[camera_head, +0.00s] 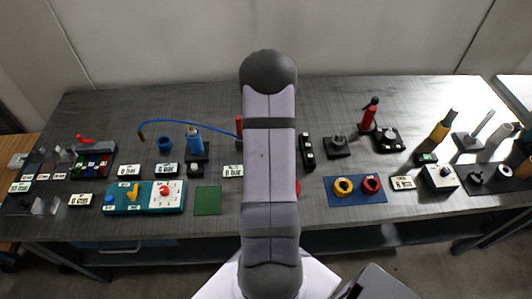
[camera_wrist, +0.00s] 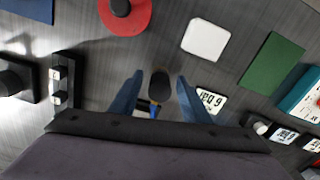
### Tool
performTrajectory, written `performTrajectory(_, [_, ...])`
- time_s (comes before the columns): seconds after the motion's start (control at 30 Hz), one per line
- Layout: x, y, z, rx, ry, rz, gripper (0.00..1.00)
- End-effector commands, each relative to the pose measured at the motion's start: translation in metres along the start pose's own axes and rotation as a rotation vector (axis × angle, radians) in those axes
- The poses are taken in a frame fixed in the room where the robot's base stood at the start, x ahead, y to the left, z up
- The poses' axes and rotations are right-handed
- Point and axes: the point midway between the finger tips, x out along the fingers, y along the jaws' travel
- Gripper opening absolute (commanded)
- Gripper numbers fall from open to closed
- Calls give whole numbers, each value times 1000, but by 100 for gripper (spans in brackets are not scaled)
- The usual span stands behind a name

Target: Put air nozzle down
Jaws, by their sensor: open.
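My gripper is hidden behind my arm in the head view. In the wrist view its two blue fingers (camera_wrist: 157,95) are spread apart. A dark rounded piece (camera_wrist: 159,84) stands between them with a gap on each side; it is probably the air nozzle, seen end-on. A little blue and yellow shows just below it. In the head view a blue hose (camera_head: 190,122) arches from the left to a red upright piece (camera_head: 239,126) at my arm's edge. Whether the dark piece touches the table cannot be told.
A red disc with a black knob (camera_wrist: 137,18), a white square (camera_wrist: 206,39) and a green pad (camera_wrist: 271,64) lie near. A pressure label (camera_wrist: 210,101) is close to the right finger. A black switch block (camera_wrist: 62,82) stands left.

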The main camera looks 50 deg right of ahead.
Motion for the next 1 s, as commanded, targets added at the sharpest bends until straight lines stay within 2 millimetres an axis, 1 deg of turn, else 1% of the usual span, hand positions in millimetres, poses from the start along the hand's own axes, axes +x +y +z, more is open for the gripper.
performTrajectory(0.17, [-18,0,-1,0,5,1,43])
performTrajectory(0.6, [-92,0,-1,0,5,1,43])
performTrajectory(0.8, [-111,0,-1,0,2,1,43])
performTrajectory(1.0, [-117,0,0,0,0,0,43])
